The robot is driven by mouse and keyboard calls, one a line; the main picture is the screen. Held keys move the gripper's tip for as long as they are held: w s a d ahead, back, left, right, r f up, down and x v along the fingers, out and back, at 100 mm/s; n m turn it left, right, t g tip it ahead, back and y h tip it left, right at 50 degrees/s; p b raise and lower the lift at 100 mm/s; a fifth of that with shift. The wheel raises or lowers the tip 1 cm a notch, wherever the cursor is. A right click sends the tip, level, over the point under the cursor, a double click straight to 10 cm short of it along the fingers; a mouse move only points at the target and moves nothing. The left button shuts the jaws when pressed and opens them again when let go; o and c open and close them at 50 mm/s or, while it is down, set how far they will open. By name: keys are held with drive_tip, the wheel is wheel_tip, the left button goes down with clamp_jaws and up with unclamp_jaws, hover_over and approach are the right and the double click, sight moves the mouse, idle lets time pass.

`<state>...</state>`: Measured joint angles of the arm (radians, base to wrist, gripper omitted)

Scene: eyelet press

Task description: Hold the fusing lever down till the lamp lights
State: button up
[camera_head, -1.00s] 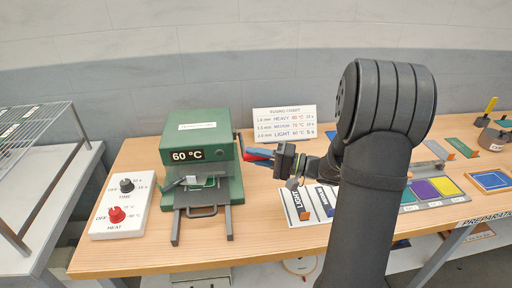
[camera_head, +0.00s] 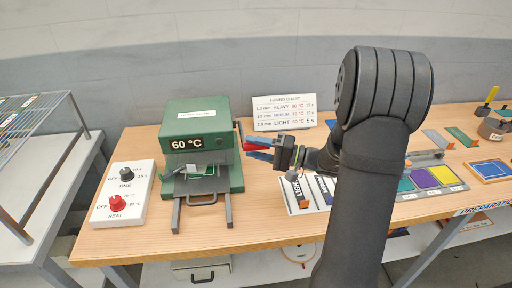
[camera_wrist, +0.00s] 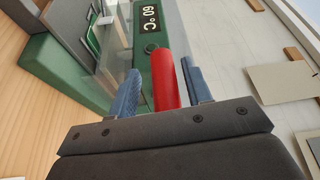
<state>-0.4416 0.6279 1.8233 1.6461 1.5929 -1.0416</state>
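The green press (camera_head: 195,115) stands on the wooden bench, its display reading 60 °C. A red-handled lever (camera_head: 254,147) sticks out from its right side; I take this as the fusing lever. My gripper (camera_head: 257,149) is at the lever, reaching in from the right. In the wrist view the red handle (camera_wrist: 165,82) lies between the two blue fingers of my gripper (camera_wrist: 160,85). A gap shows between the left finger and the handle, and the right finger is close beside it. I can make out no lit lamp in either view.
A white control box (camera_head: 122,192) with a black TIME knob and a red HEAT knob sits left of the press. A fusing chart (camera_head: 284,112) stands behind my gripper. Labelled cards (camera_head: 307,193) lie on the bench below it. Coloured trays (camera_head: 433,178) lie to the right.

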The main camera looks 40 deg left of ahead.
drive_tip(key=v, duration=1.7)
drive_tip(key=shift+d, duration=0.25)
drive_tip(key=shift+a+r, duration=0.1)
drive_tip(key=x, duration=1.7)
drive_tip(key=shift+a, duration=0.15)
idle(0.6)
